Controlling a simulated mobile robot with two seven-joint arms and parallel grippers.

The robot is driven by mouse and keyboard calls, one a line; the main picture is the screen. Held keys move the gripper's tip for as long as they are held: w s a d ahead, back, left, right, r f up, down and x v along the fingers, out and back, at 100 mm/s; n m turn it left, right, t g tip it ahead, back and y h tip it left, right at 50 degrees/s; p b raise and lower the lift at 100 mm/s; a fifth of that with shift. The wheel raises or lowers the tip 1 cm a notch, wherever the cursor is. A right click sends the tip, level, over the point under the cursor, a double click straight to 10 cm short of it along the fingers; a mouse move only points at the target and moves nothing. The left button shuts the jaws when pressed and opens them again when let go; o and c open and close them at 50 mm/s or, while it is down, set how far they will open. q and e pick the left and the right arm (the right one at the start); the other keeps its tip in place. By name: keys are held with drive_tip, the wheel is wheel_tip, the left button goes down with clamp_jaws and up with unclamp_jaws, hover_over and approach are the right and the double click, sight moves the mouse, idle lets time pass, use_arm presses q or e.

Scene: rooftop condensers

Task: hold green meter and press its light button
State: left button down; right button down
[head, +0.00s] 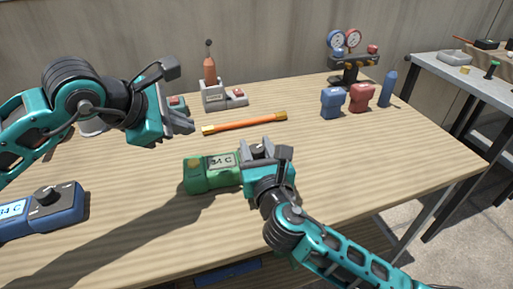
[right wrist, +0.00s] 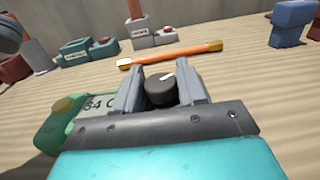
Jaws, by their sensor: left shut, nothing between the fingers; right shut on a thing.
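The green meter (head: 205,182) lies on the wooden table, its display reading partly visible. It also shows in the right wrist view (right wrist: 50,138), with a yellowish button (right wrist: 63,105) at its left end. My right gripper (head: 262,147) is shut on the meter at its dial end. In the right wrist view its fingers (right wrist: 160,85) stand on either side of the black dial (right wrist: 160,90); their exact contact is hidden. My left gripper (head: 190,126) is shut and empty, above the table, up and left of the meter and apart from it.
A blue meter (head: 60,209) lies at the left. An orange bar (head: 245,123) lies behind the green meter. Farther back stand a grey holder with an orange tool (head: 214,95), a gauge set (head: 352,65) and blue and red blocks (head: 333,102). The table's right front is clear.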

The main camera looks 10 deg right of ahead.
drive_tip(key=c, duration=0.6)
unclamp_jaws()
drive_tip(key=shift+o, duration=0.5)
drive_tip(key=o, duration=0.4)
drive_tip(key=shift+c, duration=0.2)
drive_tip(key=s+p, duration=0.2)
drive_tip(key=s, duration=0.6)
drive_tip(key=shift+s+d, duration=0.1)
drive_tip(key=shift+s, duration=0.45)
use_arm(q)
wheel_tip(320, 180, up, 2)
drive_tip(key=shift+r, duration=0.25)
